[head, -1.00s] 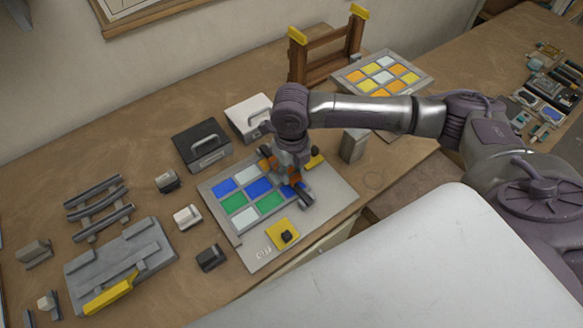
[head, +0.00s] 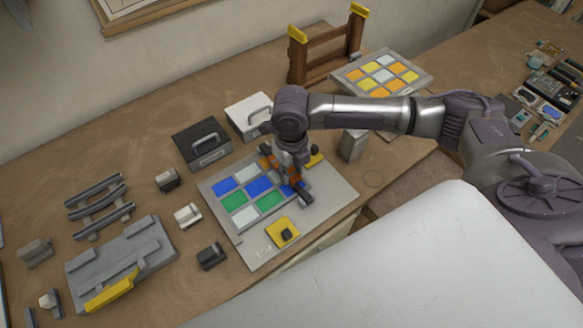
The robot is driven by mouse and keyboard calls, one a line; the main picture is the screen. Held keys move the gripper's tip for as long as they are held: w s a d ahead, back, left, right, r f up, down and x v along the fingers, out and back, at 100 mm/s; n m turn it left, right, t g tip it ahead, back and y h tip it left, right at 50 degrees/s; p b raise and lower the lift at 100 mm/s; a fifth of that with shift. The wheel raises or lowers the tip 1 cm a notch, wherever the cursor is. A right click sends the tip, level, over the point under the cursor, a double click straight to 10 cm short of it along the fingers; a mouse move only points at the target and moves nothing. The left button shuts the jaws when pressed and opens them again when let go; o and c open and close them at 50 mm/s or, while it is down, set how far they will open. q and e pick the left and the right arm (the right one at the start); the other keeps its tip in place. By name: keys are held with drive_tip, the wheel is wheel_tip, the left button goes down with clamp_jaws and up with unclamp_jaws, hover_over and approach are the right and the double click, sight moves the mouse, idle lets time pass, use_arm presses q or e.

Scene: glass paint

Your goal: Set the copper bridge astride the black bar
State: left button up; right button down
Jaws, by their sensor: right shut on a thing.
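My right gripper (head: 290,172) comes down over the right part of the glass panel (head: 333,190). It is shut on a copper-orange piece, which I take as the copper bridge (head: 267,153); orange parts show on both sides of the fingers. A short dark piece (head: 304,195) sticks out at the lower right of the gripper; I cannot tell whether it is the black bar or a finger. The gripper hides most of the bridge and what lies under it, so I cannot tell whether the bridge touches or straddles anything. My left gripper is not in view.
A yellow plate with a black knob (head: 284,233) is at the panel's front. Black (head: 201,146) and white (head: 246,114) handled boxes stand behind. Small blocks, a bar rack (head: 98,205) and a grey fixture (head: 120,262) are left. A wooden frame (head: 325,52) stands at the back.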

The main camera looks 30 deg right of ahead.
drive_tip(key=shift+f, duration=0.2)
idle(0.5)
drive_tip(key=shift+f+b, duration=0.35)
drive_tip(key=shift+f, duration=0.35)
drive_tip(key=c, duration=0.7)
unclamp_jaws()
drive_tip(key=shift+r+p, duration=3.5)
drive_tip(key=shift+p, duration=0.35)
drive_tip(key=shift+s+f, duration=0.1)
